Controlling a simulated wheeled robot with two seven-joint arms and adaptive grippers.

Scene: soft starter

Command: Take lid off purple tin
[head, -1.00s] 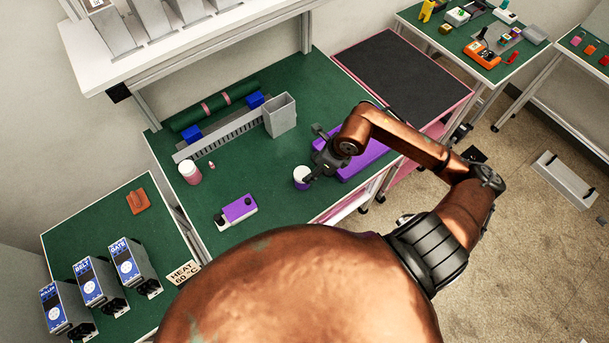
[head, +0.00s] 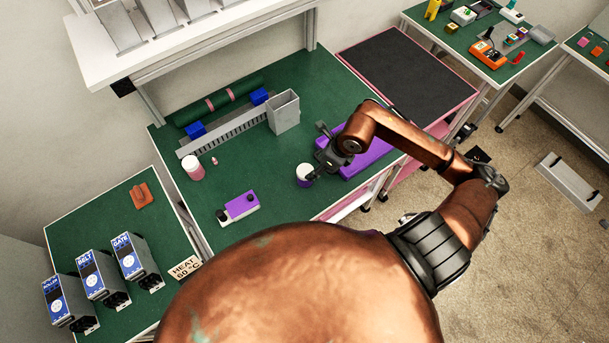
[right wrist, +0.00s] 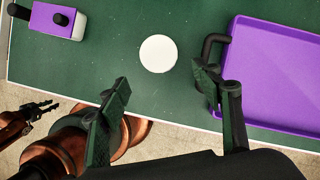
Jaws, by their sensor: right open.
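The purple tin (head: 304,180) stands upright on the green bench top, near its front edge. Its round white lid (right wrist: 158,53) shows from above in the right wrist view, where the tin's side is hidden. My right gripper (right wrist: 162,80) is open and empty. In the right wrist view its fingers point towards the lid from below, one on each side, with the lid just beyond the tips. In the head view the right gripper (head: 317,153) is beside the tin. A second dark gripper, likely my left, shows at the left edge of the right wrist view (right wrist: 38,112); its jaw opening is unclear.
A purple tray (right wrist: 275,75) with a dark handle lies close right of the gripper. A purple-and-grey box (head: 241,207) stands left of the tin. A white-and-pink jar (head: 193,168) and a grey bin (head: 284,112) stand farther back. Green bench around the tin is clear.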

